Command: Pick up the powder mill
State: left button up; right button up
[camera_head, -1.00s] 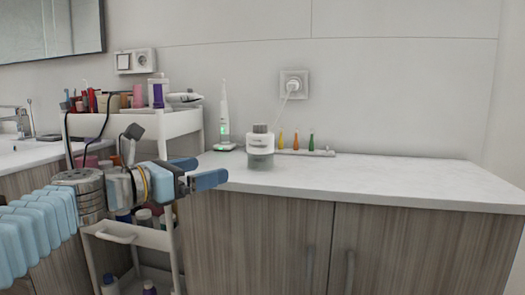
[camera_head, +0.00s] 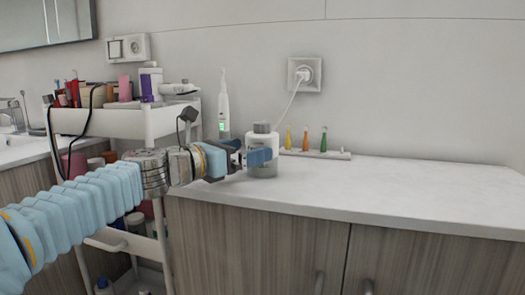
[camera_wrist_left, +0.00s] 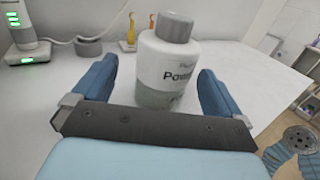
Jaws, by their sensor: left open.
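The powder mill (camera_head: 263,142) is a white jar with a grey cap and a grey lower band. It stands upright near the left end of the white counter. In the left wrist view the mill (camera_wrist_left: 168,62) stands ahead between the two blue fingers, with "Pow" lettering facing me. My left gripper (camera_head: 248,152) is open around the mill's near side, one finger in front of the jar in the head view. In the wrist view the left gripper (camera_wrist_left: 160,85) shows a gap to the mill on both sides.
An electric toothbrush (camera_head: 223,110) stands on the counter behind the gripper. Several small coloured tips (camera_head: 306,139) stand in a holder to the right. A loaded cart (camera_head: 150,122) stands at left. The counter's right part (camera_head: 430,185) is clear.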

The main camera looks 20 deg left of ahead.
pick_arm(q)
jog(key=x, duration=0.2)
jog(key=p+x, duration=0.1)
jog(key=x, duration=0.3)
jog(key=shift+s+d+f, duration=0.15)
jog(key=shift+d+f, duration=0.15)
jog(key=shift+c, duration=0.2)
jog(key=c, duration=0.9)
jog(key=shift+r, duration=0.15)
jog(key=c, duration=0.4)
